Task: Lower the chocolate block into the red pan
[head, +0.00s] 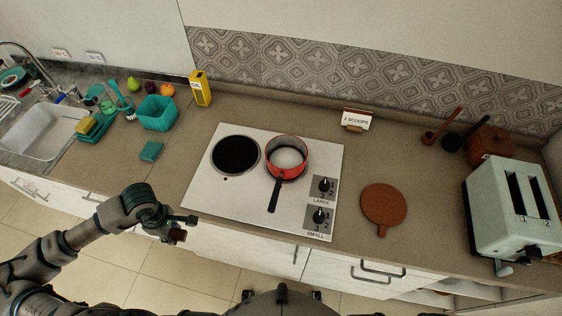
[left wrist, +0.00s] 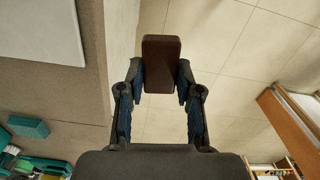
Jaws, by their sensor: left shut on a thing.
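The red pan (head: 287,172) sits on the right burner of the white cooktop, its black handle pointing toward the front edge. Its inside looks pale and empty. My left gripper (head: 178,229) is in front of the counter's edge, left of the cooktop and well apart from the pan. In the left wrist view my left gripper (left wrist: 160,85) is shut on the chocolate block (left wrist: 161,58), a dark brown block held between both fingertips over the tiled floor. In the head view the block is small and hard to make out. My right gripper is not in view.
The cooktop (head: 225,190) has a bare black burner (head: 236,154) on the left and knobs at right. A round brown board (head: 384,204) and a toaster (head: 513,207) stand farther right. A teal block (head: 151,151) and teal bin (head: 157,113) lie left.

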